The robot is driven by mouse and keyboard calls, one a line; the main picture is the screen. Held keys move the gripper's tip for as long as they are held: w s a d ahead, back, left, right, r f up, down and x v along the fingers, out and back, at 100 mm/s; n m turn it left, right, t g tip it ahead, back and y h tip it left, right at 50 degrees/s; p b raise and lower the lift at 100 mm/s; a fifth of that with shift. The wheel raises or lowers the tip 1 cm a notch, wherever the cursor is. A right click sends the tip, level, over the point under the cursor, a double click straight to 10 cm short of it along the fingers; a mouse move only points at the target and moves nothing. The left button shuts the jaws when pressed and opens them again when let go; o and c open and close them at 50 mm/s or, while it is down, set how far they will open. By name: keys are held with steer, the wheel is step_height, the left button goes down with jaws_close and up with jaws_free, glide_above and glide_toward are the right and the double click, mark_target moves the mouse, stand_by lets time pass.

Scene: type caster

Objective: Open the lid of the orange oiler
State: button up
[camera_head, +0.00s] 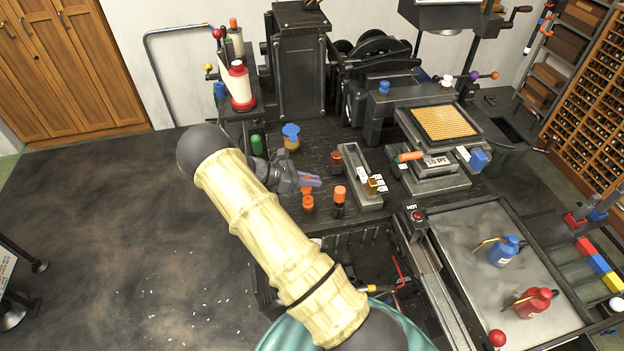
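My gripper (312,181) reaches over the dark bench from the left, with purple-grey fingertips. Its fingers look close together, but the gap between them is too small to judge. A small orange-topped pot (308,204), which looks like the orange oiler, stands just below the fingertips in the picture. An orange part shows at the fingertips above it; I cannot tell whether this is its lid or whether the fingers touch it. A dark bottle with an orange cap (339,194) stands to the right. A brown pot with an orange-red top (336,159) stands farther back.
A blue-lidded amber pot (291,137) and a green cylinder (257,145) stand behind my gripper. A grey tray (362,203) with small labelled parts lies right. Blue (505,252) and red (533,303) cans stand on a grey plate. The floor left is open.

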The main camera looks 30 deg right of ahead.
steer(key=shift+o, duration=1.1)
steer(key=shift+r, duration=0.1)
steer(key=b+v, duration=0.5)
steer(key=v, duration=1.2)
steer(key=shift+a, duration=0.25)
steer(key=shift+w+d, duration=0.1)
